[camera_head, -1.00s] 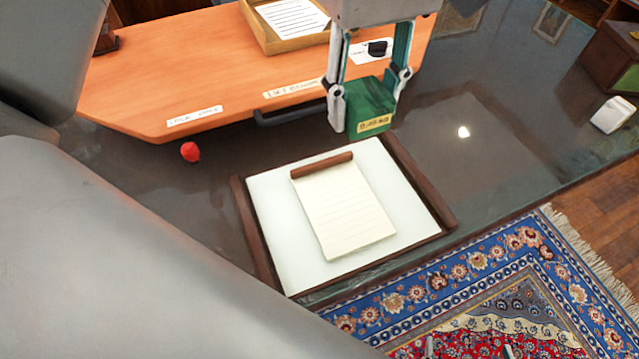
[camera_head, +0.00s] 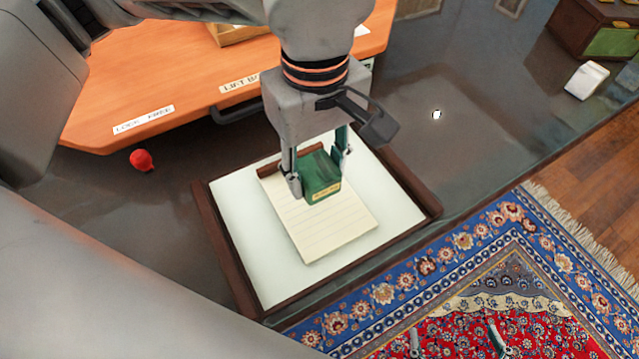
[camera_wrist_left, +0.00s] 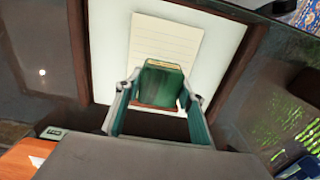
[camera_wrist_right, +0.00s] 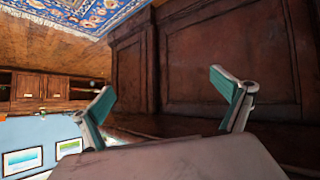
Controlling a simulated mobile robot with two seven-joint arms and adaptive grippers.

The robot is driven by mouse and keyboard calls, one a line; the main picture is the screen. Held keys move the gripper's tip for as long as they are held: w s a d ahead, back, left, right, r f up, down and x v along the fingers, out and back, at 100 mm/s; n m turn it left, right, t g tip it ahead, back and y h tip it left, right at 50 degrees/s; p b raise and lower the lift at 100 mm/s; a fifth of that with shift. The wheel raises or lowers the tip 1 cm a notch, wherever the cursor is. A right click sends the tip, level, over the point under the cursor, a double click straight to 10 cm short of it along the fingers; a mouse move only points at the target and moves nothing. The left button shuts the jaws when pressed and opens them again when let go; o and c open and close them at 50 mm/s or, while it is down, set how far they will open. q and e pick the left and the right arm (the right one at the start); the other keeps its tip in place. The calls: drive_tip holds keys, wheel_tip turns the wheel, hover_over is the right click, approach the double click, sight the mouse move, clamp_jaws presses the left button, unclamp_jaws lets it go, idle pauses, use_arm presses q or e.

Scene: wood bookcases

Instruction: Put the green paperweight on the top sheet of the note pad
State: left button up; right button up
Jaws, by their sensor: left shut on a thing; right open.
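The green paperweight (camera_head: 321,175) is a block with a small label on its front edge. My left gripper (camera_head: 318,180) is shut on it, over the upper part of the note pad. In the left wrist view the paperweight (camera_wrist_left: 160,84) sits between the fingers (camera_wrist_left: 160,105). The note pad (camera_head: 322,230) is cream, lined, with a brown bar along its top edge, and lies on a white blotter (camera_head: 240,230) with dark wood side rails. I cannot tell whether the paperweight touches the sheet. My right gripper (camera_wrist_right: 170,95) is open and empty, low beside dark wood panelling.
An orange wooden board (camera_head: 185,85) with labels and a dark handle stands behind the blotter. A red knob-like object (camera_head: 142,160) lies left of it. A white block (camera_head: 587,80) and a wooden box (camera_head: 597,30) are at far right. The dark desktop right of the blotter is clear.

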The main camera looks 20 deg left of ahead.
sight(317, 190)
use_arm(q)
drive_tip(key=shift+f, duration=0.2)
wheel_tip(317, 190, down, 4)
drive_tip(key=shift+r+b, duration=0.1)
drive_tip(key=shift+b, duration=0.35)
drive_tip(key=shift+f, duration=0.3)
drive_tip(key=shift+r, duration=0.15)
use_arm(e)
drive_tip(key=shift+s+f, duration=0.1)
use_arm(q)
drive_tip(key=o, duration=1.5)
drive_tip(key=shift+f, duration=0.2)
drive_tip(key=shift+r, duration=0.15)
